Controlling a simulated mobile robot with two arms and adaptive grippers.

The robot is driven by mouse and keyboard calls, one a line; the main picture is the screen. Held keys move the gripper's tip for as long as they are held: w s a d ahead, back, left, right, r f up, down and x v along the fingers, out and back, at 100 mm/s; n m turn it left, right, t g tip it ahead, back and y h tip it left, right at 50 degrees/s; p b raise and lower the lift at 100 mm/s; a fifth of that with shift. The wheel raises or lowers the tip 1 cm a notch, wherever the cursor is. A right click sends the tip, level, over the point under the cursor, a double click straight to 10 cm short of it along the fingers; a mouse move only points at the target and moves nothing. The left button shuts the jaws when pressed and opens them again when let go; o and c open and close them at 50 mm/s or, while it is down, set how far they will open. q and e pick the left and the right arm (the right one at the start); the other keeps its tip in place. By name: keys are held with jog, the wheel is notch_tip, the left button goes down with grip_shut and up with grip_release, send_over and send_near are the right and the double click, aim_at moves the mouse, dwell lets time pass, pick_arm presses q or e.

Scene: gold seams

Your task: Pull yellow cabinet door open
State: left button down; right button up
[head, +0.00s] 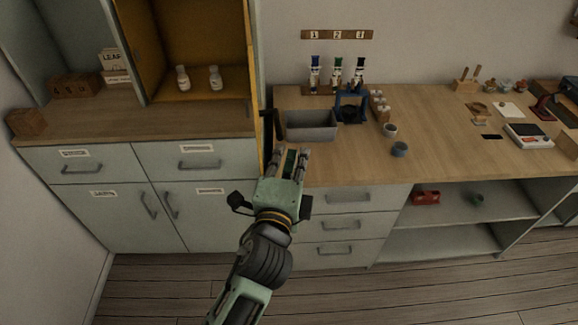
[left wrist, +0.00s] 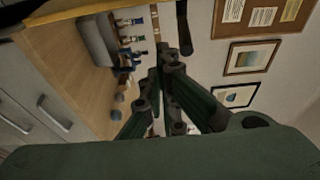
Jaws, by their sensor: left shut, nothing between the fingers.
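The yellow cabinet (head: 203,45) stands open on the left worktop, its yellow inside showing. Its door (head: 257,85) is swung out towards me and shows almost edge-on at the cabinet's right side. A dark handle (head: 268,125) shows near the door's lower front part. My left gripper (head: 291,152) is just right of the door's lower front end, above the worktop's front edge. It is shut with nothing held. Its fingers (left wrist: 166,72) also show in the left wrist view. I cannot tell whether the gripper touches the door. My right gripper is not in view.
Two white bottles (head: 198,78) stand inside the cabinet. A grey bin (head: 310,125) and a blue stand (head: 350,107) are close beyond my left gripper. A grey cup (head: 399,149) stands to its right. Drawers (head: 340,224) lie below the worktop.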

pick_arm(q)
jog(key=w+a+p, duration=0.2)
jog(key=w+a, duration=0.1)
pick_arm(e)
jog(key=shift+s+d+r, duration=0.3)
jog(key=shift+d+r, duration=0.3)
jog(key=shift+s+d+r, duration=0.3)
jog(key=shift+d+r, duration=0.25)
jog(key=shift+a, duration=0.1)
